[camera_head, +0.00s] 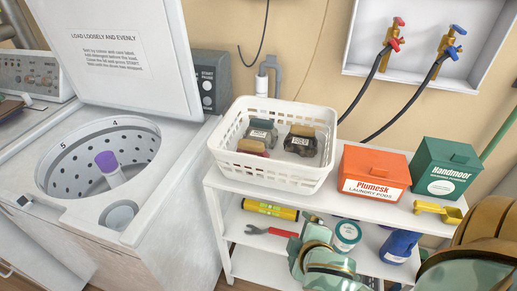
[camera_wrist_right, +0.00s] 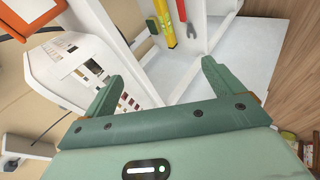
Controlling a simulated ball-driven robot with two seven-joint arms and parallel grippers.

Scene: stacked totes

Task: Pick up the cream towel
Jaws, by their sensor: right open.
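I cannot make out a cream towel in either view. My right gripper (camera_head: 309,240) is open in front of the white shelf unit, below the basket. In the right wrist view its two fingers (camera_wrist_right: 160,80) stand wide apart with nothing between them. My left gripper is not in view. A white slatted basket (camera_head: 270,177) stands on the shelf unit's top; it also shows in the right wrist view (camera_wrist_right: 62,68). It holds several small grey, dark and tan items with labels, too small to identify surely.
An open washer (camera_head: 150,210) stands left.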

